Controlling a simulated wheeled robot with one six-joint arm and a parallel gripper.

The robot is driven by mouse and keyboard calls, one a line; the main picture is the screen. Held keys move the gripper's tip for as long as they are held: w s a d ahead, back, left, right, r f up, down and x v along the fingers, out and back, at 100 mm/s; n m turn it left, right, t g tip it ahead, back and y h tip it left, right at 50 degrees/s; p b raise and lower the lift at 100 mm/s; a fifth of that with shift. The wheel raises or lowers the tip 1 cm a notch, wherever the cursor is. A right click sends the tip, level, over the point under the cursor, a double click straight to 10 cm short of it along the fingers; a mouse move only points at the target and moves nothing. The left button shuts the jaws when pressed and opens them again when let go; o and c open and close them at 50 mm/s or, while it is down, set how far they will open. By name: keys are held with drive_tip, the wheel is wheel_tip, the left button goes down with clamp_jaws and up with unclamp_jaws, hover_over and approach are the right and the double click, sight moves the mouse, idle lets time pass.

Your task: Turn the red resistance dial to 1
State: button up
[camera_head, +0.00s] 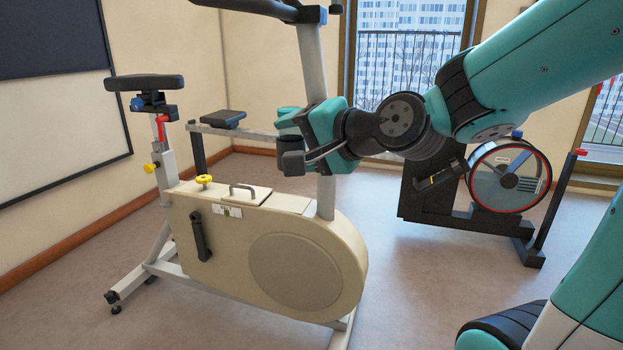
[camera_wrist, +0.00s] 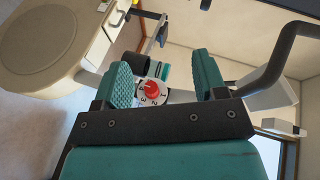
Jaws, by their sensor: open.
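The red resistance dial (camera_wrist: 152,91) sits on a round white plate with black numerals, seen in the wrist view between my fingers. Its pointer setting is too small to read surely. The cream exercise bike (camera_head: 262,240) stands in the head view, and the dial is hidden there behind my gripper. My gripper (camera_head: 298,136) is at the bike's upright post (camera_head: 326,195). In the wrist view my gripper (camera_wrist: 165,78) is open, with one teal finger pad on each side of the dial's line of sight. The dial appears beyond the fingertips; contact is not visible.
The bike's black saddle (camera_head: 145,82) and yellow knob (camera_head: 204,179) are to the left. A rowing machine (camera_head: 508,178) with a clear round flywheel stands behind at the right. A black handlebar (camera_wrist: 285,52) passes close to the right finger.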

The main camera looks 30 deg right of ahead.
drive_tip(key=d+f+m+t+h+b, duration=0.5)
drive_tip(key=d+f+m+h+b, duration=0.2)
drive_tip(key=d+m+b, duration=0.4)
drive_tip(key=shift+n, duration=0.6)
drive_tip(key=w+d+r, duration=0.1)
drive_tip(key=w, duration=0.4)
drive_tip(key=w+d, duration=0.1)
drive_tip(key=w, duration=0.5)
drive_tip(key=w+d+r, duration=0.1)
drive_tip(key=w, duration=0.5)
drive_tip(key=shift+w+d+r, duration=0.1)
drive_tip(key=shift+d+r, duration=0.05)
drive_tip(key=shift+r, duration=0.2)
drive_tip(key=c, duration=0.9)
